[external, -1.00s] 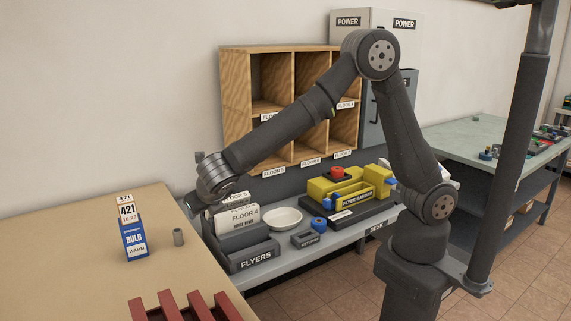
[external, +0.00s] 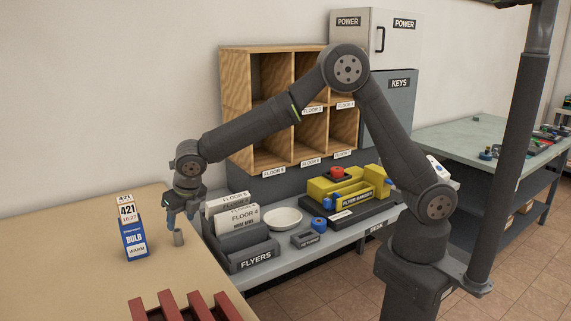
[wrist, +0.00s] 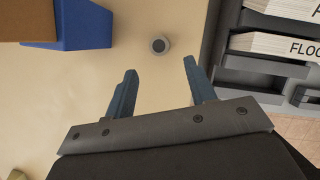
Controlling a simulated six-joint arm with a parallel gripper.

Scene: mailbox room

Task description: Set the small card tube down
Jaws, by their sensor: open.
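The small card tube (external: 178,238) is a short grey cylinder standing upright on the tan table. In the wrist view the tube (wrist: 160,45) shows from above as a round end with a dark hole. My gripper (external: 181,217) is over the table beside the tube, fingers pointing down. In the wrist view its two blue fingers (wrist: 161,68) are spread apart with nothing between them. The tube lies just beyond the fingertips there. In the external view a finger overlaps the tube's top edge; I cannot tell whether they touch.
A blue bulb box (external: 134,241) with a 421 label stands left of the tube. A dark red slatted rack (external: 180,308) is at the table's front. The FLYERS holder (external: 256,261) stands to the right on the desk. The table's back left is clear.

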